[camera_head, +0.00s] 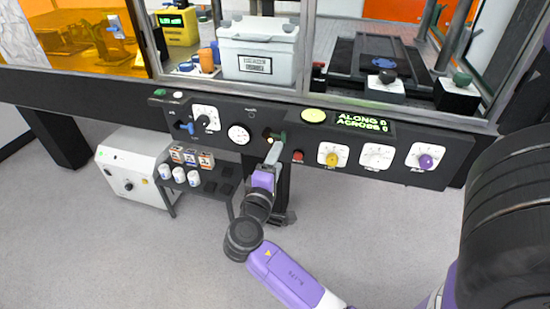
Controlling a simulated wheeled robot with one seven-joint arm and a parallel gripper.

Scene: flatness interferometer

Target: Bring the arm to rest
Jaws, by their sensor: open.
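My purple arm (290,275) reaches up from the bottom of the view to the front of the black control panel (225,152). My gripper (274,149) is open, its grey tip just below a small green control (279,136) on the panel. I cannot tell whether it touches the control. I see nothing held. A green display (361,122) on the panel reads "ALONG 0" and "ACROSS 0".
Right of my gripper are a red button (298,156) and yellow, white and purple knobs. A white cabinet (135,168) and a low rack with boxes and white jars (193,178) stand below left. Grey floor (190,265) is open in front.

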